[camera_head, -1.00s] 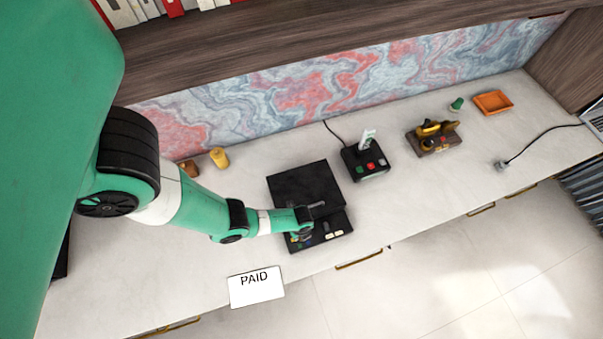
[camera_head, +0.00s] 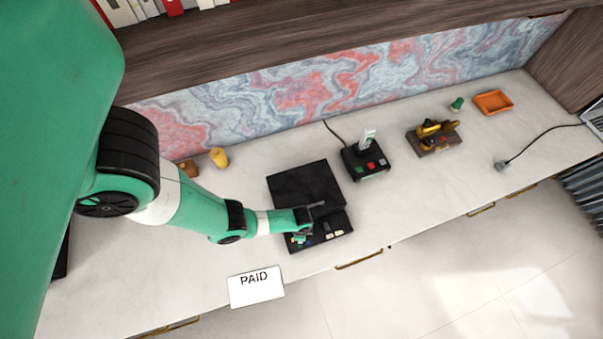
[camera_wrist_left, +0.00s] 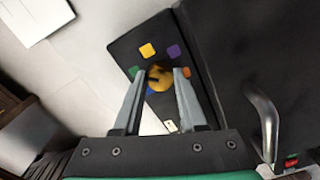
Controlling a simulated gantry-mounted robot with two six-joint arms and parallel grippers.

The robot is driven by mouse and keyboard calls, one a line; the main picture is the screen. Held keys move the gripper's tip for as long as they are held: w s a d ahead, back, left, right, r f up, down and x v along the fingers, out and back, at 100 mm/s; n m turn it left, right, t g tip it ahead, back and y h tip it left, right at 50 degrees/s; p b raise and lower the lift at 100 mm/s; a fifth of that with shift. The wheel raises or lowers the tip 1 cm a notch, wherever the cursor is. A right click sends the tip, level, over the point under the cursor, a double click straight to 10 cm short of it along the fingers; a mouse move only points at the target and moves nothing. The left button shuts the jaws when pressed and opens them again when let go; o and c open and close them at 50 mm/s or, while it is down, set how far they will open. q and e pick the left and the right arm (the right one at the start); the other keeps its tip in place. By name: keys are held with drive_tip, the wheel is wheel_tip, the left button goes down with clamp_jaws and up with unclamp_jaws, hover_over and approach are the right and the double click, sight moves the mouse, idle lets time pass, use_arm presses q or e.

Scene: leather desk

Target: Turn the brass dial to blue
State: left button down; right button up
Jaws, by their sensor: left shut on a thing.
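The brass dial (camera_wrist_left: 159,78) is a round golden knob on a black panel (camera_wrist_left: 133,42) in the left wrist view. A dark mark shows on its left side; I cannot tell exactly where it points. Around it are yellow (camera_wrist_left: 147,50), purple (camera_wrist_left: 173,51), green (camera_wrist_left: 133,72) and orange (camera_wrist_left: 187,72) patches. A blue patch (camera_wrist_left: 150,91) shows partly below the dial, beside the left finger. My left gripper (camera_wrist_left: 162,76) is shut on the dial, one finger on each side. In the head view my left gripper (camera_head: 300,238) hides the dial on the black device (camera_head: 323,239). My right gripper is not in view.
A button box (camera_head: 365,164) with a cable stands behind and right of the device. Farther right are a brass instrument on a wooden base (camera_head: 434,138) and an orange tray (camera_head: 493,102). A white PAID card (camera_head: 256,287) lies at the front edge.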

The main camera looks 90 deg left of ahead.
use_arm(q)
drive_tip(key=n, duration=0.7)
drive_tip(key=shift+d, duration=0.1)
drive_tip(key=n, duration=0.6)
drive_tip(key=shift+n, duration=0.4)
drive_tip(key=shift+c, duration=2.3)
unclamp_jaws()
